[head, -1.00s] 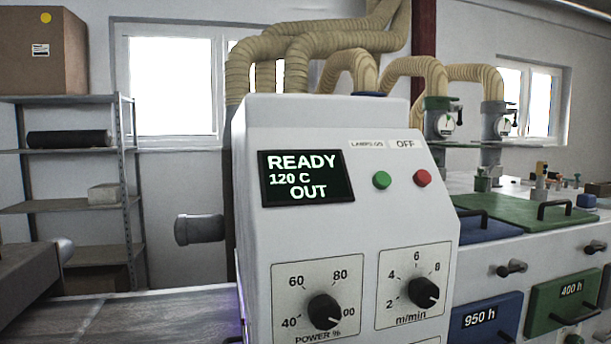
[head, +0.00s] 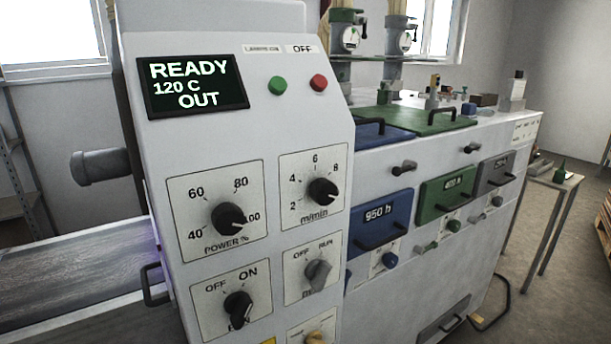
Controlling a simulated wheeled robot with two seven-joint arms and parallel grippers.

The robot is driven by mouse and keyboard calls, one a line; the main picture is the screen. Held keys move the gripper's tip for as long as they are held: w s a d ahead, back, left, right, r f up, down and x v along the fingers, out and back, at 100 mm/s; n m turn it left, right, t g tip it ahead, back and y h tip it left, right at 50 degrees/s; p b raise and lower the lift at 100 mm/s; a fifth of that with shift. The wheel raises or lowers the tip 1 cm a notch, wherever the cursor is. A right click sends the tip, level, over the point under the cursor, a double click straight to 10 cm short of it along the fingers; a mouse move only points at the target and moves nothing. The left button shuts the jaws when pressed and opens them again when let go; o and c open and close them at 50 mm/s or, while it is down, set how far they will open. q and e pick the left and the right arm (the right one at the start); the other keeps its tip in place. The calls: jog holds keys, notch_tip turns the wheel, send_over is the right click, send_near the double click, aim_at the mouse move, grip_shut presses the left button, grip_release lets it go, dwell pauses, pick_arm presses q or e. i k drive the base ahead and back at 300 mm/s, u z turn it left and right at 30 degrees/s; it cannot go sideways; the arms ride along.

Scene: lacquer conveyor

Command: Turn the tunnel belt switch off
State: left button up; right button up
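A grey rotary switch (head: 317,272) marked OFF and RUN sits on the lower right of the white control panel (head: 150,140) in the head view. Its name below is partly hidden and cannot be read; it looks like the belt switch. Its pointer appears tilted up to the right, toward RUN. Neither of my grippers shows in the head view.
A black OFF/ON switch (head: 237,310) lies left of it. Power (head: 228,219) and m/min (head: 322,192) knobs are above, with green (head: 277,86) and red (head: 318,83) buttons higher. The display (head: 193,86) reads READY, 120 C, OUT. A conveyor (head: 75,270) extends left.

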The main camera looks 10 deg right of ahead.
aim_at(318, 270)
jog(key=u, duration=2.8)
jog(key=k, duration=1.65)
jog(key=z, duration=2.65)
